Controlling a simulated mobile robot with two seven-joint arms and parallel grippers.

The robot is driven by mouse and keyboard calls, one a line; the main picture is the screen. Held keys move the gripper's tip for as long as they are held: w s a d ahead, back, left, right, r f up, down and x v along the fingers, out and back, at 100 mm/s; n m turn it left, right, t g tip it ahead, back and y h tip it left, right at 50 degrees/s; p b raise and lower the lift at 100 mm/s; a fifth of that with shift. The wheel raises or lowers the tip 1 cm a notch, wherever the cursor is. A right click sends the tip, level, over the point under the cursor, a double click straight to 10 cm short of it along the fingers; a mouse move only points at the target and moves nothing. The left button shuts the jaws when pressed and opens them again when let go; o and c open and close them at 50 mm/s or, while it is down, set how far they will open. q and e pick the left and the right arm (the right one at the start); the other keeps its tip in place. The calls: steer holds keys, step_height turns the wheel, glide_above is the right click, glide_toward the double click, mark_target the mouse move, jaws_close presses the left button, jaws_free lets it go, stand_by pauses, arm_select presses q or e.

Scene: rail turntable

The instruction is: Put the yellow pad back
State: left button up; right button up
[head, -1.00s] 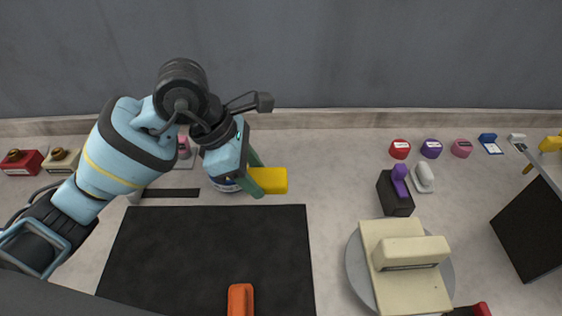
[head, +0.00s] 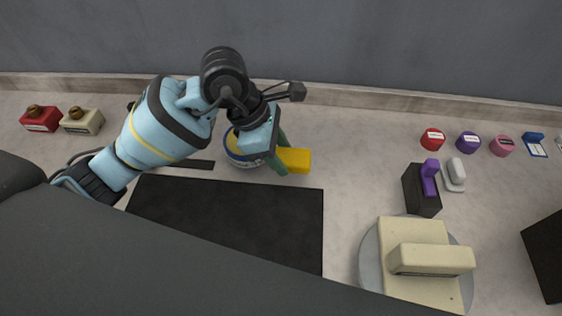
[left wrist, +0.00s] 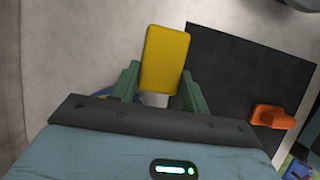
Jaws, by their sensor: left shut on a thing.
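My left gripper (head: 279,157) is shut on the yellow pad (head: 296,160), which sticks out to the right of the green fingers in the head view. In the left wrist view the yellow pad (left wrist: 166,58) sits between the two fingers (left wrist: 157,88). A round blue-and-white container (head: 238,150) with some yellow inside is beside and partly behind the gripper in the head view. Whether the pad touches anything below cannot be told. My right gripper is not in view.
A black mat (head: 230,215) lies in front; an orange object (left wrist: 272,116) is on it. At right are a cream block on a round grey turntable (head: 368,270), a black block with a purple piece (head: 422,190), and several small coloured items. Red (head: 41,119) and cream (head: 82,121) blocks stand left.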

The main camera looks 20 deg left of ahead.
arm_select(q)
steer(key=shift+f, duration=1.9)
steer(key=shift+f, duration=0.15)
steer(key=o, duration=0.9)
steer(key=shift+f, duration=0.1)
steer(key=shift+d, duration=0.1)
steer(key=v, duration=1.2)
